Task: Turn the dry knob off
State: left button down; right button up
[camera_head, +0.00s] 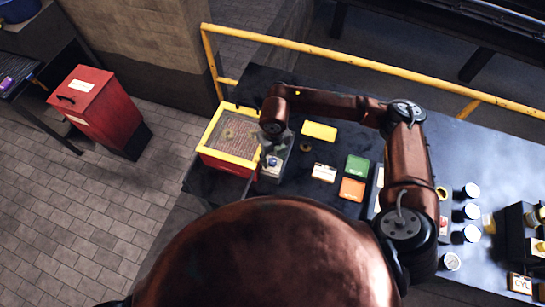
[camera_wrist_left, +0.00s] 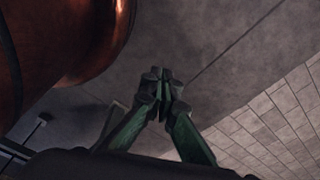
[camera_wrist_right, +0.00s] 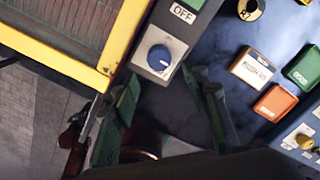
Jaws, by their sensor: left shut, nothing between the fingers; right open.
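A round blue knob (camera_wrist_right: 159,57) on a small light-grey panel shows in the right wrist view, with a white OFF label (camera_wrist_right: 183,11) beyond it. No word naming this knob is readable. A pale mark is on its face. In the head view the knob (camera_head: 272,162) is small, beside the yellow-framed box. My right gripper (camera_wrist_right: 165,80) is open, its two fingers apart on the near side of the knob, with nothing visible between them. In the head view the right gripper (camera_head: 270,145) is over the panel. My left gripper (camera_wrist_left: 163,78) is shut and empty, away from the table.
A yellow-framed box (camera_head: 212,128) with a grille top and red side stands directly left of the knob. Yellow, white, green (camera_head: 357,167) and orange (camera_head: 352,190) plates lie to the right. A yellow rail (camera_head: 375,68) runs behind the table. A red cabinet (camera_head: 100,105) stands on the floor.

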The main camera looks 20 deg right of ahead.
aim_at(273, 160)
jog(key=f, duration=0.1)
jog(key=w+f, duration=0.1)
jog(key=shift+w+f, duration=0.2)
jog(key=shift+f, duration=0.6)
jog(key=shift+s, duration=0.15)
jog(key=shift+w, duration=0.25)
jog(key=shift+c, duration=1.1)
jog(key=shift+s, duration=0.1)
jog(key=c, duration=0.6)
grip_shut()
pick_arm(q)
jog(key=shift+w+r, duration=0.15)
jog(key=shift+w, duration=0.1)
